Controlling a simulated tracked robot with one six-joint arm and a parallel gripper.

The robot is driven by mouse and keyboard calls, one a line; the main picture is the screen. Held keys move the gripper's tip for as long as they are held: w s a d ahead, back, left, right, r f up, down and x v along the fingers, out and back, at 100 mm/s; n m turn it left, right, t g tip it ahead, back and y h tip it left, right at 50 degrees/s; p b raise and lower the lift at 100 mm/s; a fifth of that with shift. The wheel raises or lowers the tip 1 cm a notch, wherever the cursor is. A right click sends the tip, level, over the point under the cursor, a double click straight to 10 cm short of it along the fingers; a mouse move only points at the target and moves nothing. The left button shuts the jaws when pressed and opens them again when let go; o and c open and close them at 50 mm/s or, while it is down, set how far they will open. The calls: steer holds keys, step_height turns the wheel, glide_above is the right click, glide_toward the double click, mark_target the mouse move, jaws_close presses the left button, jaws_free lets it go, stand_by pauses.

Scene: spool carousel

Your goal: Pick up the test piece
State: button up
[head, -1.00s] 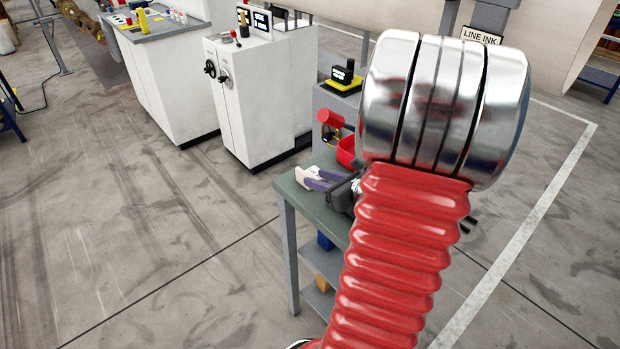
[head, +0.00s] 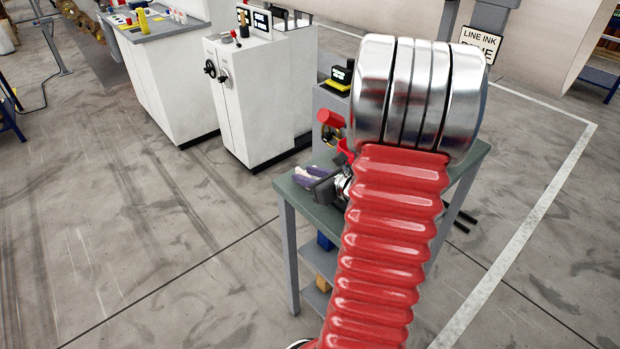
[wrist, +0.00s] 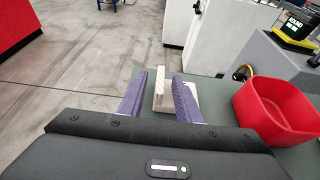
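The test piece appears in the wrist view as a pale pinkish upright plate (wrist: 159,84) with a whitish part at its foot, reaching behind the right finger. I cannot tell whether that part is one with it. It is at the edge of a green-topped bench (head: 327,216). My gripper (wrist: 159,76) has two purple fingers, apart, one on each side of the plate, with a gap showing on both sides. In the head view my gripper (head: 309,175) is low over the bench's left corner, and only a pale sliver shows between the fingers.
A red bin (wrist: 277,110) stands on the bench to the right of the fingers. A grey cabinet with a black and yellow device (head: 341,78) is behind it. A white machine cabinet (head: 250,95) stands behind left. Floor left of the bench is clear.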

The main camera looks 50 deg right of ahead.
steer(key=shift+c, duration=0.4)
jaws_close()
stand_by(0.4)
